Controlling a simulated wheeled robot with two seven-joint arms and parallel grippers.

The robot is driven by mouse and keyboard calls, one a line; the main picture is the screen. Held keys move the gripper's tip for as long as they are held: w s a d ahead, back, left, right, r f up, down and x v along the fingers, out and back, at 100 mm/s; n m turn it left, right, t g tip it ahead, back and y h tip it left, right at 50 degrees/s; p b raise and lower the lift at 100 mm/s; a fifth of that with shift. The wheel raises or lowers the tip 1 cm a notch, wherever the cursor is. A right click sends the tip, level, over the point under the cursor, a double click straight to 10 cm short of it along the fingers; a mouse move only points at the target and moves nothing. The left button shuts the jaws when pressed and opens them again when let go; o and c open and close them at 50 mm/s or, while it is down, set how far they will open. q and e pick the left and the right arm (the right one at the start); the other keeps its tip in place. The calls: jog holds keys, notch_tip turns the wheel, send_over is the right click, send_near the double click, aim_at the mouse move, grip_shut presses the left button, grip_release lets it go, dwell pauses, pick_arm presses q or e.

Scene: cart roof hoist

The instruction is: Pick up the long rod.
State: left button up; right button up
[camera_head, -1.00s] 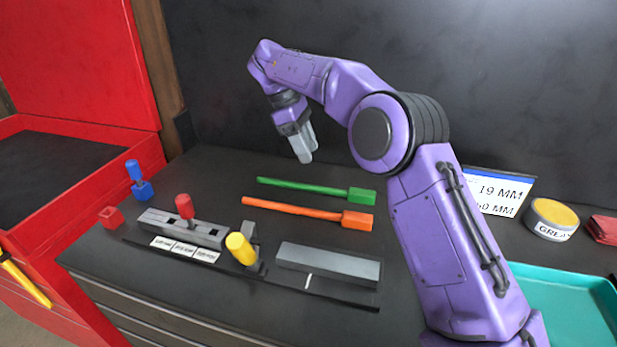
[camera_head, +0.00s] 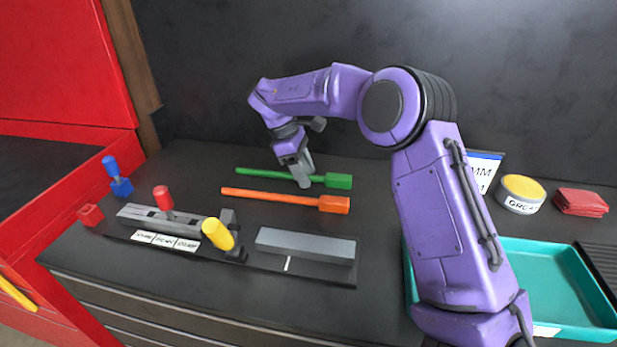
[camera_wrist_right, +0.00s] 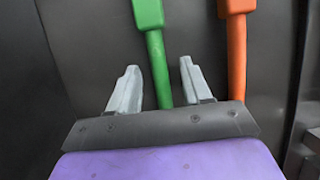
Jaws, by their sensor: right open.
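Two rods with block ends lie side by side on the dark worktop: a green rod (camera_head: 262,173) at the back and an orange rod (camera_head: 270,195) in front of it. I cannot tell surely which is longer. My right gripper (camera_head: 304,184) is open and low over the green rod, near its block end. In the right wrist view the green rod's shaft (camera_wrist_right: 157,62) runs between the two spread fingers (camera_wrist_right: 158,72), with a gap on each side. The orange rod (camera_wrist_right: 236,60) lies to the right, outside the fingers. My left gripper is not in view.
A grey rail with a red knob (camera_head: 162,197) and yellow knob (camera_head: 217,233), and a grey block (camera_head: 305,246), stand in front. A blue-handled piece (camera_head: 115,175) is at left. A teal tray (camera_head: 497,241), yellow-topped tin (camera_head: 521,192) and red cloths (camera_head: 581,202) are at right.

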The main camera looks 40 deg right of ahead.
jog(key=shift+w, duration=0.15)
jog(key=c, duration=0.7)
grip_shut()
